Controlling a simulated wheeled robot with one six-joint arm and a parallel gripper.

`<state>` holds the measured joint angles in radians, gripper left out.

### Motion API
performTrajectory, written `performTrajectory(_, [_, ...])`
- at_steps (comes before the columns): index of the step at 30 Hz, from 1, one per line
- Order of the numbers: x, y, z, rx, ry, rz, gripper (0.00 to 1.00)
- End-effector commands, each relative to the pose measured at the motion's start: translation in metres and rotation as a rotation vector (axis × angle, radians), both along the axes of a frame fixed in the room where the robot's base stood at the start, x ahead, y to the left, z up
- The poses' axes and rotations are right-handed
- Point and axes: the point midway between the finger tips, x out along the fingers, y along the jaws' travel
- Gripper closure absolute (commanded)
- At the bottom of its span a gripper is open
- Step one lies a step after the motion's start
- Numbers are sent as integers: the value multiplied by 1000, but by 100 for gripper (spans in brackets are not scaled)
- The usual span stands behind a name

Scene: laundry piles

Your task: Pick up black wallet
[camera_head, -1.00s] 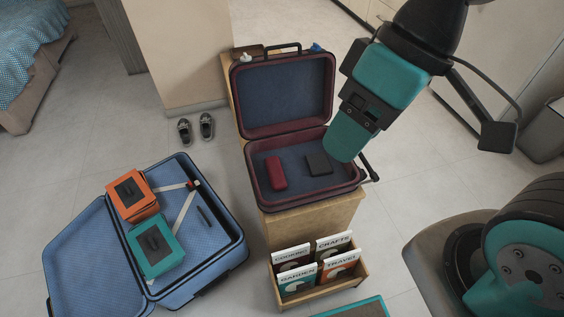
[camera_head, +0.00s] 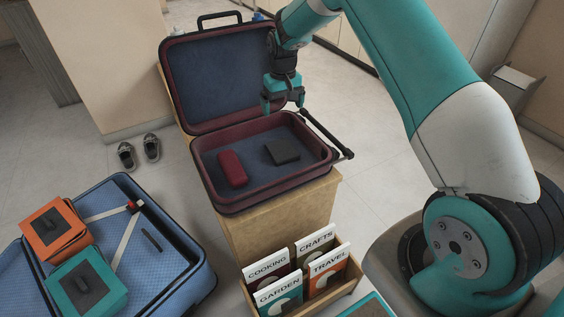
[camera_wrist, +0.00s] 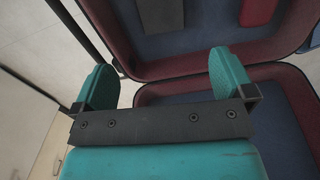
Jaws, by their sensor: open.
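The black wallet (camera_head: 283,152) lies flat on the blue lining in the right half of the dark red suitcase's base (camera_head: 262,200). Part of it shows at the top of the wrist view (camera_wrist: 160,14), cut off by the frame edge. My gripper (camera_head: 283,104) points down above the back right of the suitcase base, near the hinge side, apart from the wallet. Its teal fingers stand wide apart with nothing between them, as the wrist view shows too (camera_wrist: 163,80).
A red case (camera_head: 232,168) lies left of the wallet. The raised lid (camera_head: 215,75) stands behind, close to my gripper. A black handle bar (camera_head: 330,135) sticks out at right. The suitcase rests on a wooden stand (camera_head: 280,215), with a book rack (camera_head: 340,280) in front.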

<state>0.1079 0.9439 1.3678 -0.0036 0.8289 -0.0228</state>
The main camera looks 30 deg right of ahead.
Motion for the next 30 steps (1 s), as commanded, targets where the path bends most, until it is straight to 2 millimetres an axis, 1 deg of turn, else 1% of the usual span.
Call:
performTrajectory(1, [1,-2,-10,-2,2,-4,0])
performTrajectory(5, [1,-3,-33,-3,4,-6,0])
performTrajectory(12, [1,-2,-89,-3,4,-5,0])
performTrajectory(15, [1,-2,-107,-3,3,-5,0])
performTrajectory(18, [1,-2,-120,-2,3,-5,0])
performTrajectory(23, [2,-2,-127,-2,0,-4,0])
performTrajectory(26, [3,-1,-135,-2,2,-4,0])
performTrajectory(30, [5,-1,-157,-2,2,-4,0])
